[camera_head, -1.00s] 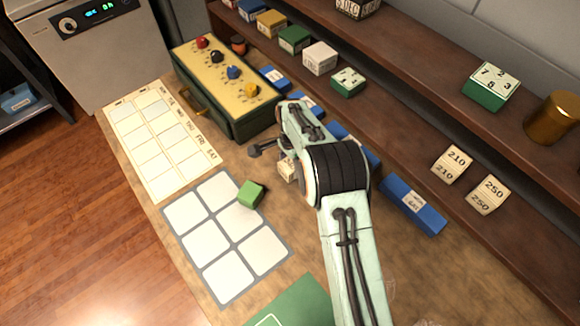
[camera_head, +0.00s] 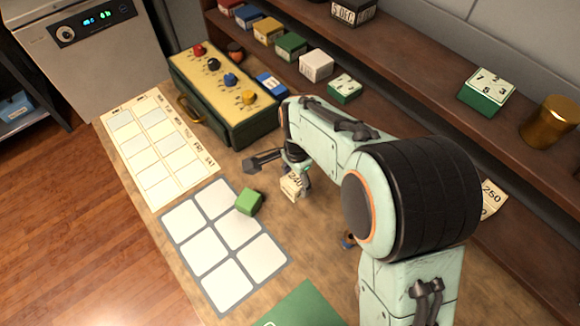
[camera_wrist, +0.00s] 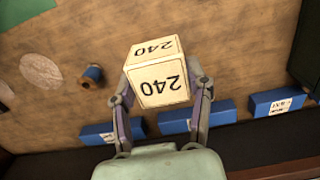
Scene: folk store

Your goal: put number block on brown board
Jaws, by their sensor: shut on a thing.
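A cream number block marked 240 (camera_head: 291,187) is held above the brown tabletop, right of the white-square grid. It also shows large in the wrist view (camera_wrist: 163,82), with 240 on two faces. My gripper (camera_wrist: 161,92) is shut on it, one finger at each side. In the head view the gripper (camera_head: 295,172) is partly hidden by my arm. A dark brown shelf board (camera_head: 530,215) runs along the right of the tabletop. A block marked 250 (camera_head: 492,195) stands on it, partly hidden by my arm.
Blue boxes (camera_wrist: 190,120) line the tabletop along the shelf. A small spool (camera_wrist: 92,75) stands near the block. A green cube (camera_head: 249,202) sits on the grid (camera_head: 208,248). A knobbed box (camera_head: 225,95) stands at the back. An upper shelf holds a green number block (camera_head: 487,90) and a brass cup (camera_head: 550,122).

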